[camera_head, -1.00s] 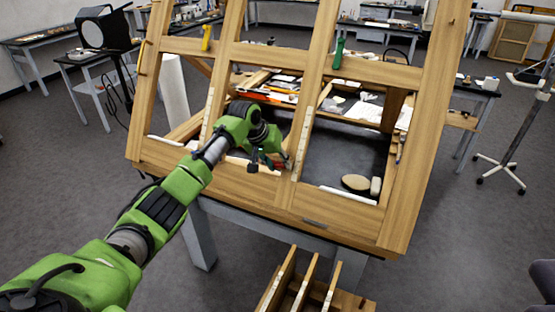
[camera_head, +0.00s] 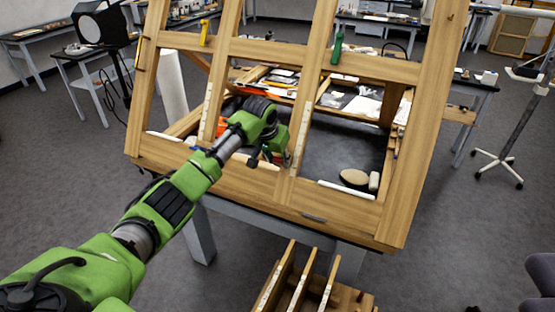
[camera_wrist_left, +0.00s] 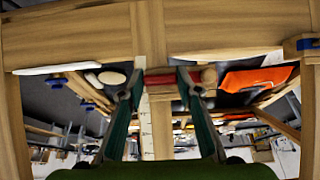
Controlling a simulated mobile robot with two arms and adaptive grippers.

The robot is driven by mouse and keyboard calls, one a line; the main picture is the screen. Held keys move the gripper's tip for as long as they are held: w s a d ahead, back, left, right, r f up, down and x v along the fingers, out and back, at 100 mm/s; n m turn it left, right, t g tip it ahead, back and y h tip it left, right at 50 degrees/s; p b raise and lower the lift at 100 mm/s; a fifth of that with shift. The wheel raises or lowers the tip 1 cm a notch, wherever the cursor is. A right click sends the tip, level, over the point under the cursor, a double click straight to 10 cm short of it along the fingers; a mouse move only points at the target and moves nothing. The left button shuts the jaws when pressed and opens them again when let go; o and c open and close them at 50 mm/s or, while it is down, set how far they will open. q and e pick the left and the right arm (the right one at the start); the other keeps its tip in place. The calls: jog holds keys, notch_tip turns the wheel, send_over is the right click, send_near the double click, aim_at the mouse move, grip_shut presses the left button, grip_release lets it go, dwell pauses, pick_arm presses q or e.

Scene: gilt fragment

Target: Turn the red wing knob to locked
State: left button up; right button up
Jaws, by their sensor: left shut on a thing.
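The red wing knob (camera_wrist_left: 160,79) is a short red bar in front of the wooden easel frame (camera_head: 350,205). In the left wrist view it spans the gap between the two green fingers of my left gripper (camera_wrist_left: 161,84), which is shut on it. The bar lies crosswise from finger to finger. In the head view my left gripper (camera_head: 268,157) is at the lower middle of the frame, and my wrist largely hides the knob. No locked or unlocked marking is readable. My right gripper is not in view.
A yellow handle (camera_head: 205,33) and a green handle (camera_head: 338,48) are on the upper crossbar. An oval pad (camera_head: 354,179) lies on the lower right ledge. An orange item (camera_wrist_left: 257,79) is right of the fingers. A slatted wooden rack (camera_head: 298,283) stands below the easel.

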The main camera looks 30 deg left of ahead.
pick_arm(q)
jog(key=shift+r, duration=0.1)
jog(key=o, duration=1.1)
jog(key=shift+o, duration=0.2)
jog(key=shift+w, duration=0.1)
jog(key=v, duration=1.1)
jog(key=shift+s+r, duration=0.25)
jog(key=shift+r, duration=0.1)
jog(key=shift+f, duration=0.15)
